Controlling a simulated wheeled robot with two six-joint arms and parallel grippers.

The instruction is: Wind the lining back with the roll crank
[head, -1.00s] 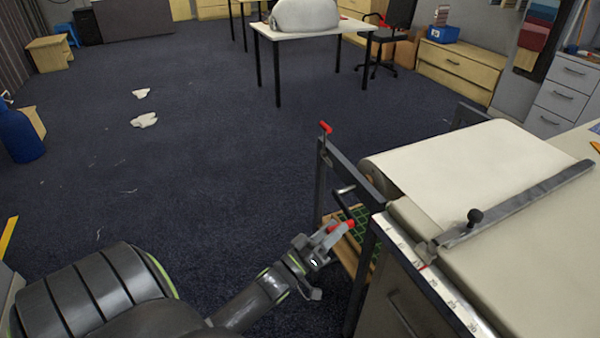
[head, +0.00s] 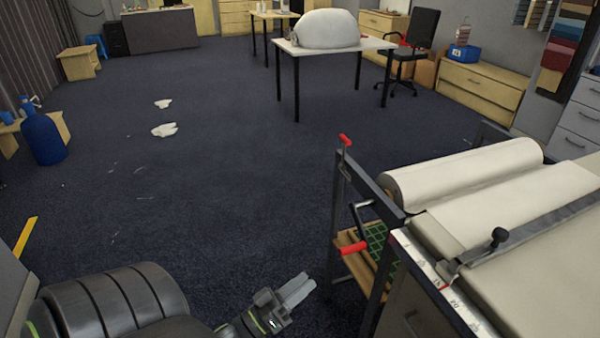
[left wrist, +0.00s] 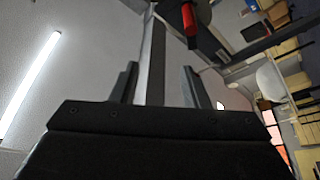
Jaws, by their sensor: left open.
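The roll crank (head: 361,222) hangs on the near left side of the roll's dark frame, with its red grip (head: 354,248) low. The white lining roll (head: 465,175) lies across the table's far end, and a flat sheet of lining (head: 515,205) runs from it under a metal bar. My left gripper (head: 298,288) is open and empty, below and left of the red grip and apart from it. In the left wrist view its fingers (left wrist: 160,85) have a grey post behind them and a red piece (left wrist: 189,20) above; I cannot tell which red piece. My right gripper is out of view.
A second red handle (head: 345,140) tops the frame post. The metal bar (head: 545,230) with a black knob (head: 499,237) crosses the cloth table beside a ruler strip (head: 440,285). A wooden shelf (head: 350,240) sits under the frame. The carpet to the left is open.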

